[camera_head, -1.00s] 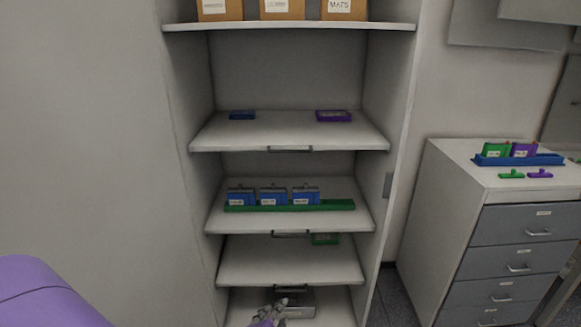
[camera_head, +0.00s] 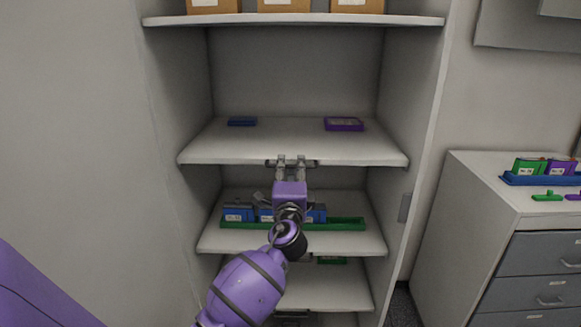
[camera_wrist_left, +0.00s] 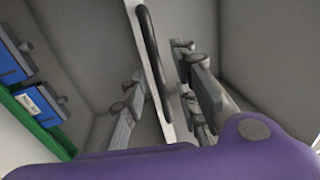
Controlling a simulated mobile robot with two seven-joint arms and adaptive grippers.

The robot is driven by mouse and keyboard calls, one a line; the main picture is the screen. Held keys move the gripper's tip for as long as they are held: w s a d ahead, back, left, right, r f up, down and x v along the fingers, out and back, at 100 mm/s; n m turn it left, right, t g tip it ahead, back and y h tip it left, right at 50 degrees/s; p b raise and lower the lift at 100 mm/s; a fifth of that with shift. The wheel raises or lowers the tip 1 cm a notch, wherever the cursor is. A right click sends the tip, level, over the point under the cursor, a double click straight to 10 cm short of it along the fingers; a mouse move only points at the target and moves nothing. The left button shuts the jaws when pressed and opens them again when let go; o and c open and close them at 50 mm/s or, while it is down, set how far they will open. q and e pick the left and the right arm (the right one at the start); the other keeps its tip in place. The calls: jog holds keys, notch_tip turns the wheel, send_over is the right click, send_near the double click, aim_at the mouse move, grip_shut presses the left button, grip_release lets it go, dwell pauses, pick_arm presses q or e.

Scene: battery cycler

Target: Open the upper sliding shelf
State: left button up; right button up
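The upper sliding shelf (camera_head: 285,143) is a white board in the tall cabinet. Its dark bar handle (camera_head: 272,163) is on the front edge and partly hidden by my left gripper (camera_head: 291,163). In the left wrist view the handle (camera_wrist_left: 154,55) and the shelf's front edge lie between the two grey fingers of the left gripper (camera_wrist_left: 165,100). The fingers are spread, with gaps on both sides. I cannot tell whether either one touches the handle. My right gripper is not in view.
A blue piece (camera_head: 242,121) and a purple tray (camera_head: 344,124) sit on the upper shelf. Below, blue modules (camera_head: 238,212) stand in a green tray (camera_head: 345,224). A grey drawer cabinet (camera_head: 480,200) stands to the right. Cardboard boxes (camera_head: 288,5) are on the top board.

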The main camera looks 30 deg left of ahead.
pick_arm(q)
jog(key=shift+w+a+r, duration=0.1)
jog(key=shift+w+a, duration=0.25)
jog(key=shift+w, duration=0.1)
grip_shut()
